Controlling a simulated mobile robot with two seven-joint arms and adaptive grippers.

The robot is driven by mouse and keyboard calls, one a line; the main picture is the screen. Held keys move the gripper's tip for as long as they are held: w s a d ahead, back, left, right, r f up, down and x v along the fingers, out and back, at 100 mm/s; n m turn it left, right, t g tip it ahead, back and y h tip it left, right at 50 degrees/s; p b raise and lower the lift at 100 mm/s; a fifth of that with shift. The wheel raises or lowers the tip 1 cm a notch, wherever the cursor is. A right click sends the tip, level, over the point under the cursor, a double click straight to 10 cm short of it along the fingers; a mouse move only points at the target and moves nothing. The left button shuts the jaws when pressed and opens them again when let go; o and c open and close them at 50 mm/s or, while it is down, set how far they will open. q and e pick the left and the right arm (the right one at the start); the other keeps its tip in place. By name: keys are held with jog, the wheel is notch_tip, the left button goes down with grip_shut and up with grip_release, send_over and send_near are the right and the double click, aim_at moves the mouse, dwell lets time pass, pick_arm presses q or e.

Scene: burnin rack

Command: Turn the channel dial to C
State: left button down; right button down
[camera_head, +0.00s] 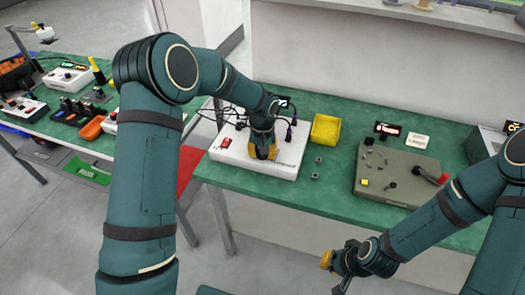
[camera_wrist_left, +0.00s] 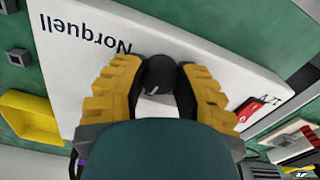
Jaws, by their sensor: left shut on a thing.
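The channel dial (camera_wrist_left: 159,75) is a dark round knob on the white Norquell unit (camera_wrist_left: 75,65). In the left wrist view it sits between the two yellow fingers of my left gripper (camera_wrist_left: 158,85), which is shut on it. A pale mark shows on the knob, but no channel letters can be read. In the head view my left gripper (camera_head: 263,153) reaches down onto the white unit (camera_head: 228,158) and hides the dial. My right gripper (camera_head: 332,272) hangs in front of the green bench, away from the unit; its fingers are too small to judge.
A red switch (camera_wrist_left: 247,108) is on the unit. A yellow bin (camera_head: 326,129) and small metal blocks stand to its right. A grey box (camera_head: 398,172) with a red-handled lever (camera_head: 436,177) is farther right. Another bench (camera_head: 100,140) with devices is at left.

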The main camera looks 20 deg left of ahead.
pick_arm(q)
jog(key=m+p, duration=0.1)
jog(key=m, duration=0.6)
dwell(0.6)
jog(key=c, duration=0.6)
grip_release()
notch_tip(320, 180, up, 12)
dwell(0.4)
